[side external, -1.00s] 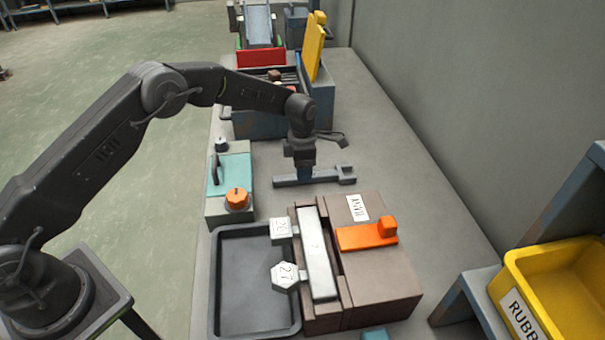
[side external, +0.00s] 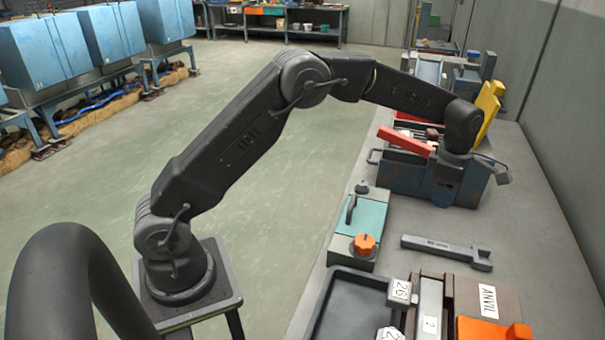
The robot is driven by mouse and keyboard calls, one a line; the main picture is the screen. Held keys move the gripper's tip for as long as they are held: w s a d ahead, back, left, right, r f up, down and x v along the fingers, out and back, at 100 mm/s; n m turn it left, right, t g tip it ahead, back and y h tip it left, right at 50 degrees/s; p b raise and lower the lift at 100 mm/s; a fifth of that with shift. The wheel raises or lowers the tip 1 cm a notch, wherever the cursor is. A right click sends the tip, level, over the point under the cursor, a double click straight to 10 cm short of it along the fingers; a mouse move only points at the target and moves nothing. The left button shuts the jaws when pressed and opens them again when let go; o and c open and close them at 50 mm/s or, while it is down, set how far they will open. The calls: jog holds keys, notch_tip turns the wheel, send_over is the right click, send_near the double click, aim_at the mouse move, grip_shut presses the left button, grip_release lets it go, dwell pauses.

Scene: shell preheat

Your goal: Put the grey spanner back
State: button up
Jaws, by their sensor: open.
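The grey spanner (side external: 447,251) lies flat on the bench, its open jaw end to the right. My gripper (side external: 446,198) is open and empty, above and beyond the spanner in this view, clear of it. It overlaps the front of the blue toolbox (side external: 400,177) in the picture, and I cannot tell how far it is from the box. The toolbox has a red part and a yellow part at its top, and small items show inside it.
A teal box (side external: 364,222) with an orange knob (side external: 364,245) stands left of the spanner. A dark tray (side external: 345,310), blocks marked 26 (side external: 400,290) and a brown block labelled ANVIL (side external: 470,294) are in front. The bench right of the spanner is clear.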

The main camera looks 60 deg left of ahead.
jog(key=s+a+r+m+t, duration=0.3)
jog(key=s+r+m, duration=1.1)
jog(key=s, duration=0.4)
jog(key=s+f+m+t, duration=0.1)
jog(key=s+m+t, duration=0.1)
jog(key=s+m, duration=0.8)
jog(key=shift+s+a+f, duration=0.3)
jog(key=shift+s+a, duration=0.1)
jog(key=shift+s, duration=3.1)
